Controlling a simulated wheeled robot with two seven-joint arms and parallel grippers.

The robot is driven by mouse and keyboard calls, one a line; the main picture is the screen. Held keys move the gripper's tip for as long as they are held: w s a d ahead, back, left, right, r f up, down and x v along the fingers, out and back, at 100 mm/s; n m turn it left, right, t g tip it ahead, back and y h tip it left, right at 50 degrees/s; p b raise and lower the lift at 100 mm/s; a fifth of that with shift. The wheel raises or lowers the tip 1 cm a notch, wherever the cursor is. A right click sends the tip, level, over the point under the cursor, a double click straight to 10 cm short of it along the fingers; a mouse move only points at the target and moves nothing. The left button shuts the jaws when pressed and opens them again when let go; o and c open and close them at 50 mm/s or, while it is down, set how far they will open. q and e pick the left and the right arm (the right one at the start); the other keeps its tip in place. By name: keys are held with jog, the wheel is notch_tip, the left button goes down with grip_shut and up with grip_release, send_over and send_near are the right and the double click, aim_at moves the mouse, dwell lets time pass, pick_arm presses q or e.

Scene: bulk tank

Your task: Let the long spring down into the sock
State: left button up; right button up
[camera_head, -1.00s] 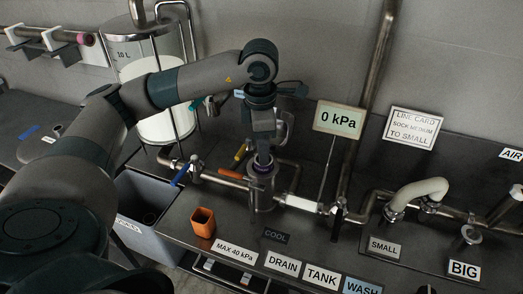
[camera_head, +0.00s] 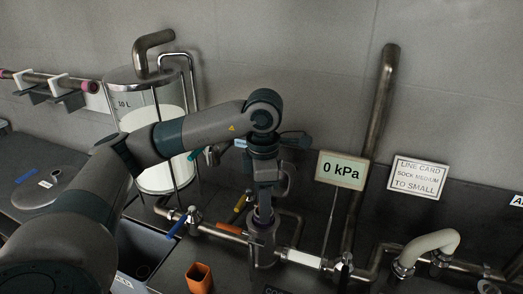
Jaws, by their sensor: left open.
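I cannot make out the long spring or the sock; the housing walls and my gripper hide the inside. My right gripper is not in view.
An orange cup (camera_head: 199,278) stands in front. The gauge sign (camera_head: 340,171) reads 0 kPa. A glass tank (camera_head: 131,99) stands behind my left arm. A pale curved hose (camera_head: 432,243) is at right.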

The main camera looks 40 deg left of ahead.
pick_arm(q)
notch_tip(320, 180, up, 17)
jog(key=s, duration=0.1)
jog(key=shift+t, duration=0.3)
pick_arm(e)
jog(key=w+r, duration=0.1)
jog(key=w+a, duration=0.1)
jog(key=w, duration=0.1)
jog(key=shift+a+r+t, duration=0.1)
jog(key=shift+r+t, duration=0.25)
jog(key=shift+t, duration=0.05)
pick_arm(q)
jog(key=shift+r, duration=0.1)
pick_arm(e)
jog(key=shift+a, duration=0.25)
